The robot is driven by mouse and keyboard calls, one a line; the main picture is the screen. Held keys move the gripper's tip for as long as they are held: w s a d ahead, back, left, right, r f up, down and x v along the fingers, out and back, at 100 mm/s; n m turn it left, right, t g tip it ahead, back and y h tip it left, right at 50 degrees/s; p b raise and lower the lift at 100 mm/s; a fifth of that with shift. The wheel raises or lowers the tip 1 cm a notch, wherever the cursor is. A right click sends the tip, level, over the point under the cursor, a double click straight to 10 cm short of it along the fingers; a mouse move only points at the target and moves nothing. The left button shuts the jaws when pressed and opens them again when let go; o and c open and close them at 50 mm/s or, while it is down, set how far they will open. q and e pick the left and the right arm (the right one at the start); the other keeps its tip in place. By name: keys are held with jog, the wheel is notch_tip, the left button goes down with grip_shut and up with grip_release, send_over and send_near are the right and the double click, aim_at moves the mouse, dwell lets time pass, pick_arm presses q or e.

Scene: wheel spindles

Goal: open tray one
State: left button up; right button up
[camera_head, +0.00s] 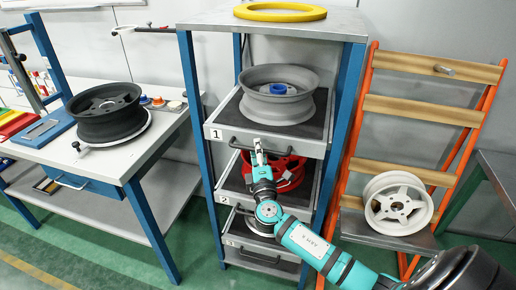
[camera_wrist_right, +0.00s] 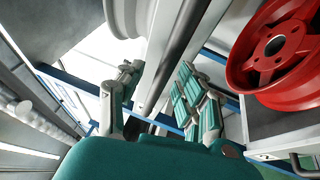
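Tray one (camera_head: 222,136), marked 1, is the top tray of the blue-framed rack. It holds a grey wheel (camera_head: 279,96) with a blue hub. Its dark handle (camera_head: 290,152) runs along the front. I cannot tell how far the tray is drawn out. My right gripper (camera_head: 259,150) is at the middle of the handle. In the right wrist view its fingers (camera_wrist_right: 160,95) stand apart with a long bar between them; contact is unclear. My left gripper is not in view.
Below are tray two (camera_head: 232,196) with a red wheel (camera_head: 282,172) and tray three (camera_head: 240,242), partly behind my right arm. A table (camera_head: 120,160) with a dark wheel (camera_head: 106,112) stands left. An orange-framed rack (camera_head: 419,110) with a white wheel (camera_head: 398,203) stands right.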

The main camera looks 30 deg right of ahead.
jog(key=shift+w+d, duration=0.1)
jog(key=shift+w, duration=0.1)
grip_shut()
dwell(0.4)
